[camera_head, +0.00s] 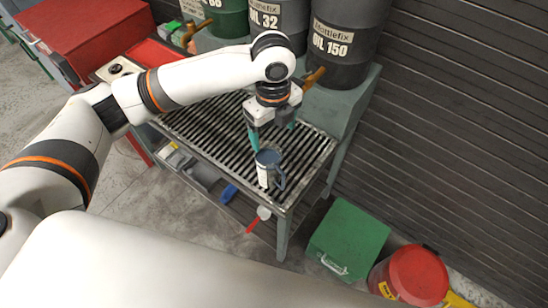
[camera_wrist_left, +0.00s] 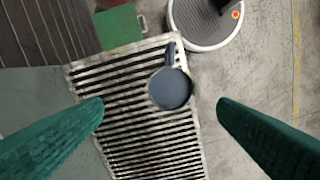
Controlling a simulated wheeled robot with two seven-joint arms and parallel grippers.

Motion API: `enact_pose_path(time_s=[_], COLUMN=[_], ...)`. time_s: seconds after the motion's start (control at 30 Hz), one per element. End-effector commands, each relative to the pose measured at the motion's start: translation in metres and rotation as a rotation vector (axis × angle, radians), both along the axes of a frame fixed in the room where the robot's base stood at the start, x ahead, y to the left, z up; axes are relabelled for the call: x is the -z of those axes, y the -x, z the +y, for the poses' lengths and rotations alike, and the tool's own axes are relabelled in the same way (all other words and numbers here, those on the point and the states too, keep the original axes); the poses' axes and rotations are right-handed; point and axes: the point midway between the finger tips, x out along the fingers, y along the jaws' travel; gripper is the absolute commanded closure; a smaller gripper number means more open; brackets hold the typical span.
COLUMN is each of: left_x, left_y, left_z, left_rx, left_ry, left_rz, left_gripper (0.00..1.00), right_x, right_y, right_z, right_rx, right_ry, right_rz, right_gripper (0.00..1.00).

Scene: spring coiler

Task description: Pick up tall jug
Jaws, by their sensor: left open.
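The tall jug (camera_head: 267,169) stands upright on the slatted grate near the front right corner of the bench. It has a dark blue-grey top, a pale label on its side and a handle on the right. In the left wrist view the jug (camera_wrist_left: 170,89) shows from above, with its handle toward the top of the picture, between the fingertips in the picture. My left gripper (camera_head: 271,137) has green fingers and is open just above and behind the jug, with nothing held. Its fingers also show in the left wrist view (camera_wrist_left: 160,103), wide apart. My right gripper does not show.
The slatted grate (camera_head: 206,122) tops a bench. Oil drums (camera_head: 340,40) with brass taps stand behind it. A tap (camera_head: 314,77) is close to my left wrist. A green box (camera_head: 349,238) and a red-lidded can (camera_head: 417,275) stand on the floor at right. The grate's middle is clear.

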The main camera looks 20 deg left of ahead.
Motion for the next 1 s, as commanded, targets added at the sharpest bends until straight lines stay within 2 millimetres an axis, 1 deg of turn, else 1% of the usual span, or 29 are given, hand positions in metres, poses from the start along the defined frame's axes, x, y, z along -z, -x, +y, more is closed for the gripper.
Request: enact_pose_path(time_s=[0.13,0.2,0.3,0.37,0.47,0.57,0.7,0.73,0.83,1.0], left_x=[0.024,0.036,0.051,0.057,0.063,0.071,0.092,0.097,0.109,0.115], left_y=[0.002,0.002,0.002,0.001,0.002,0.004,0.007,0.007,0.007,0.007], left_z=[0.001,0.001,0.001,0.001,0.001,0.003,0.009,0.008,0.007,0.008], left_rx=[-0.002,-0.002,-0.002,-0.002,-0.001,-0.001,-0.002,-0.002,0.0,0.001], left_ry=[-0.001,-0.001,-0.001,0.0,-0.001,-0.001,-0.003,-0.002,-0.001,-0.001], left_rz=[0.005,0.005,0.004,0.002,0.001,0.004,0.005,0.003,0.003,-0.001], left_gripper=[0.18,0.18,0.18,0.18,0.18,0.18,0.18,0.18,0.18,0.18], right_x=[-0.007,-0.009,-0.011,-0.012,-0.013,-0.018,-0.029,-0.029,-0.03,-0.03], right_y=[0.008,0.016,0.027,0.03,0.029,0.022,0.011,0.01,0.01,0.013], right_z=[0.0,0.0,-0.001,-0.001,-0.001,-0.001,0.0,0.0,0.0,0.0], right_rx=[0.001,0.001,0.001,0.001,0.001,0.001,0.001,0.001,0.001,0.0], right_ry=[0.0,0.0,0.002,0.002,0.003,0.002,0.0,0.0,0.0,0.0], right_rz=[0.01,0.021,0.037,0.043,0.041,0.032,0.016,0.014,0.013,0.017], right_gripper=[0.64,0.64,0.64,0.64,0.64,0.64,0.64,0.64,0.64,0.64])
